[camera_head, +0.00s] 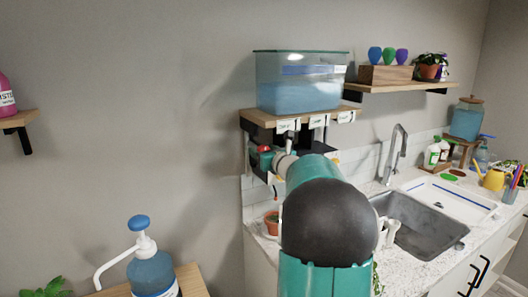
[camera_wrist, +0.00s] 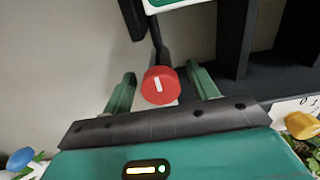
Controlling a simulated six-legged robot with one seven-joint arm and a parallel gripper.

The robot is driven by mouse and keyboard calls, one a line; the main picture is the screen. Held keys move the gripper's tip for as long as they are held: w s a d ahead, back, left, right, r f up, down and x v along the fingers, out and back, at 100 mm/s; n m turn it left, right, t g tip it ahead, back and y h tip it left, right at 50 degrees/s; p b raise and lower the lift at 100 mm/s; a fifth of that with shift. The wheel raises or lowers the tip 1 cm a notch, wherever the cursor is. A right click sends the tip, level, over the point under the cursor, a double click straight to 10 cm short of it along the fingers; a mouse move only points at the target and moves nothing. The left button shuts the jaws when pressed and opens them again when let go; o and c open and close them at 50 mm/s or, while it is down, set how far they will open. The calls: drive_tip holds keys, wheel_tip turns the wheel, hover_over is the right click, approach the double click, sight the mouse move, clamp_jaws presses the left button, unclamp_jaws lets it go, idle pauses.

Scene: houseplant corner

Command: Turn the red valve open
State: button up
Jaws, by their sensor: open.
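The red valve (camera_wrist: 160,85) is a round knob with a white mark on its face, on a dark pipe in the wrist view. It also shows small in the head view, under the wooden shelf (camera_head: 262,118), as a red spot (camera_head: 265,149). My gripper (camera_wrist: 162,74) is open, with one green finger on each side of the knob. I see a gap at each side and cannot tell whether either finger touches it. In the head view my arm hides most of the gripper.
A clear tank of blue liquid (camera_head: 300,92) stands on the shelf above. A yellow knob (camera_wrist: 303,125) is at the wrist view's right, and dark brackets (camera_wrist: 236,35) stand close by. A blue pump bottle (camera_head: 152,270) is at lower left; a sink (camera_head: 415,225) is right.

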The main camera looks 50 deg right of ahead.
drive_tip(key=c, duration=1)
drive_tip(key=shift+o, duration=0.2)
drive_tip(key=shift+m, duration=0.3)
drive_tip(key=m, duration=0.3)
drive_tip(key=shift+m, duration=0.3)
drive_tip(key=m, duration=0.4)
drive_tip(key=shift+d+f, duration=0.1)
drive_tip(key=shift+d, duration=0.05)
drive_tip(key=m, duration=0.9)
drive_tip(key=shift+f+m, duration=0.15)
drive_tip(key=shift+m, duration=0.15)
